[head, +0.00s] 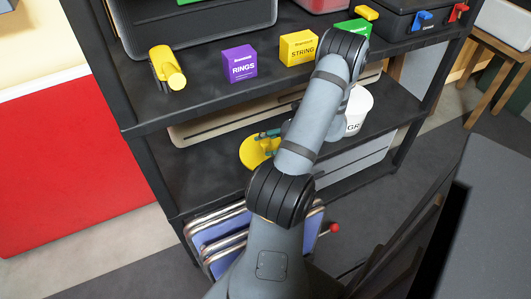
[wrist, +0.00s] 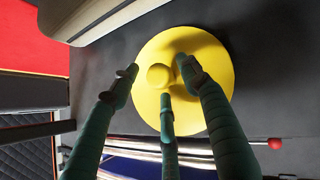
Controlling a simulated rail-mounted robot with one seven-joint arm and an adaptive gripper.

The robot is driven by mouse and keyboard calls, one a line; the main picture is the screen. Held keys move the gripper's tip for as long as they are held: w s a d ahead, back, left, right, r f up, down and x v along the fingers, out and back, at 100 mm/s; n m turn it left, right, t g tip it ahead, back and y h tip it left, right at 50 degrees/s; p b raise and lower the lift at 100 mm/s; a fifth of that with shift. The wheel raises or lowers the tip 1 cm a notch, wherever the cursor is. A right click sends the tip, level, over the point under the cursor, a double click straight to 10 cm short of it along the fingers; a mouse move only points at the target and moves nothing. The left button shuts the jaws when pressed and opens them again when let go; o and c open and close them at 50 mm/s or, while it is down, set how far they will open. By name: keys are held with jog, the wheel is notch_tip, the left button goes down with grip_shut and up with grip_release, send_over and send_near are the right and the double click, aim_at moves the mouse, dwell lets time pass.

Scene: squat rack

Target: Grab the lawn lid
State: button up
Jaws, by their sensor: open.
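A round yellow lid (head: 251,156) with a knob lies on the dark middle shelf in the head view. It fills the middle of the wrist view (wrist: 170,45), with its round knob (wrist: 159,76) showing. My gripper (wrist: 158,80) is open, and its three green fingers surround the knob in the picture, with one to the left, one to the right and one below. I cannot tell whether any finger touches the lid. In the head view my gripper (head: 268,134) shows small over the lid, partly hidden behind my arm.
A white tub marked "GR" (head: 356,108) stands right of my arm on the middle shelf. The upper shelf holds a yellow dumbbell (head: 167,68), a purple RINGS box (head: 239,64) and a yellow STRING box (head: 298,49). A beige board (head: 200,130) lies behind the lid. A dark rack post stands left.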

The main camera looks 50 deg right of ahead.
jog(key=c, duration=1.1)
grip_shut()
